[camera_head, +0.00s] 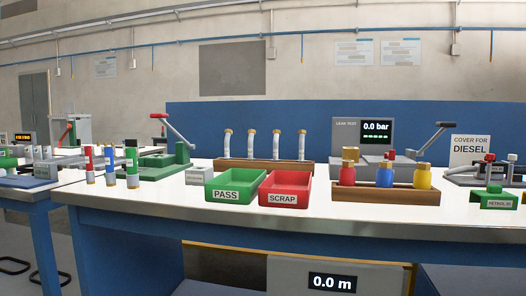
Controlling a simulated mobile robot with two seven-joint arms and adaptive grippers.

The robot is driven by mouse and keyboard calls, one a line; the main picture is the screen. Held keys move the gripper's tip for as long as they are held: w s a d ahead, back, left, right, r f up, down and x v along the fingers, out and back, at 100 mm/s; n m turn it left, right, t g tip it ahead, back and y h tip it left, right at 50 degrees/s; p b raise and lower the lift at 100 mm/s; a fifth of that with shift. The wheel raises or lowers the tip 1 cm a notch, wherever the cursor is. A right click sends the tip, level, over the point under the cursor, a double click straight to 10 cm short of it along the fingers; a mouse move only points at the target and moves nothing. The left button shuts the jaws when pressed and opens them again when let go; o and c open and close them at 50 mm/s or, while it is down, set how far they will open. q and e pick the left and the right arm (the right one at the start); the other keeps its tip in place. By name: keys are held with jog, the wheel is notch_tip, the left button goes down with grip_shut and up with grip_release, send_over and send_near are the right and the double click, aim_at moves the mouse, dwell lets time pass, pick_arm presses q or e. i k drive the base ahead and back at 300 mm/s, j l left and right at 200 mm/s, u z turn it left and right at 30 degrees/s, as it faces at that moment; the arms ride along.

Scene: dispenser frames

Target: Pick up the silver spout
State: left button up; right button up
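Several slim silver spouts with brass-coloured bent tops stand upright in a row in a wooden rack (265,167) at the back middle of the white-topped bench. The leftmost silver spout (227,146) and the rightmost silver spout (302,147) mark the ends of the row. The spouts look alike from here. Their lower ends are hidden in the rack. Neither of my grippers is in view.
A green PASS tray (236,178) and a red SCRAP tray (300,182) stand in front of the rack. A green lever press (161,166) stands left. The bench front (226,219) is clear.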

aim_at(251, 133)
jog(key=z, duration=1.4)
jog(key=i+j, duration=0.1)
jog(key=j, duration=0.5)
jog(key=i+j, duration=0.1)
jog(key=j, duration=0.45)
jog(key=z, duration=0.05)
